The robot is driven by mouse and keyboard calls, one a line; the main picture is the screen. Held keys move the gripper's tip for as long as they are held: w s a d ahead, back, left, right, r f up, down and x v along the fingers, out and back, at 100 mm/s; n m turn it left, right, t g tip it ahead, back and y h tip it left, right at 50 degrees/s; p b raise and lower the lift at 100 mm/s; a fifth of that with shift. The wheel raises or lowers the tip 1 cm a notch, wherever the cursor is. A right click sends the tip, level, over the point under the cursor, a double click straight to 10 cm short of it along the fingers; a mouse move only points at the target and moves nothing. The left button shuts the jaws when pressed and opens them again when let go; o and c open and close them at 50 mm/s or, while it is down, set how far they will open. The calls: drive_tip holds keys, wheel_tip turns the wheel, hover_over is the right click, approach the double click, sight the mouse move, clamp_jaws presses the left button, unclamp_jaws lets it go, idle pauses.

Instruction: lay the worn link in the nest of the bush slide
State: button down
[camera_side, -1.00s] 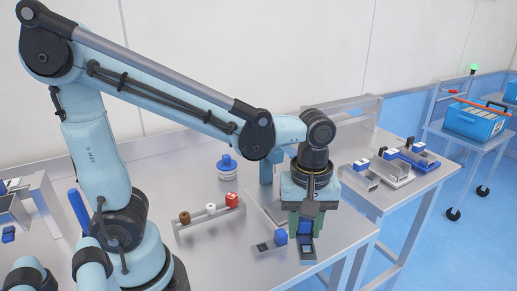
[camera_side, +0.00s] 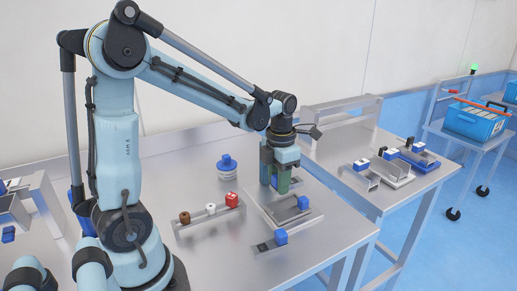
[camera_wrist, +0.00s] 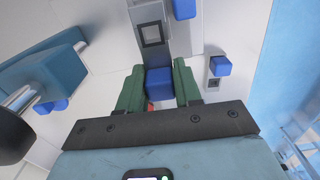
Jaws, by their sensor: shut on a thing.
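The block appears to belong to a grey link, whose flat end with a square opening (camera_wrist: 151,35) reaches forward from the fingers. I take this as the worn link. A blue block (camera_side: 303,202) sits at the slide's right side. I cannot tell whether the link touches the slide; the fingers hide the nest area.
A similar piece with a blue block (camera_side: 281,236) lies in front of the slide. A rail with brown, white and red (camera_side: 232,199) pieces is to the left. The front right bench is clear.

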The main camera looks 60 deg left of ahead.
sight(277, 207)
drive_tip(key=shift+a, duration=0.15)
drive_tip(key=shift+f, duration=0.15)
drive_tip(key=shift+f, duration=1.95)
drive_tip(key=shift+f, duration=0.6)
drive_tip(key=c, duration=0.7)
unclamp_jaws()
wheel_tip(277, 207, up, 12)
